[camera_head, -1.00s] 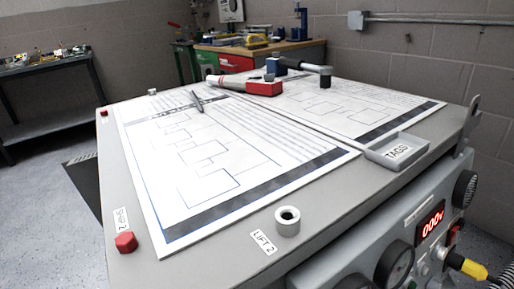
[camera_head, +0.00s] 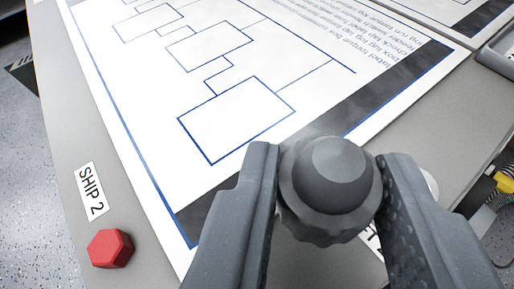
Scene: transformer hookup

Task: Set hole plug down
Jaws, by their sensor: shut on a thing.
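The hole plug (camera_head: 332,182) is a dark grey, round, knobbed piece with a domed top. My gripper (camera_head: 322,200) is shut on it, one finger on each side. The plug shows over the front part of the grey tabletop, in front of the printed diagram sheet. Whether it touches the surface below cannot be told. It and the right finger hide most of the LIFT 2 label and the light ring fitting, of which a pale edge (camera_head: 431,183) shows.
A red hex cap (camera_head: 110,248) sits by the SHIP 2 label (camera_head: 91,191) at the left front. A diagram sheet (camera_head: 290,60) covers much of the top. A tray edge (camera_head: 497,50) shows at the right, with a yellow connector (camera_head: 504,182) below the right edge.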

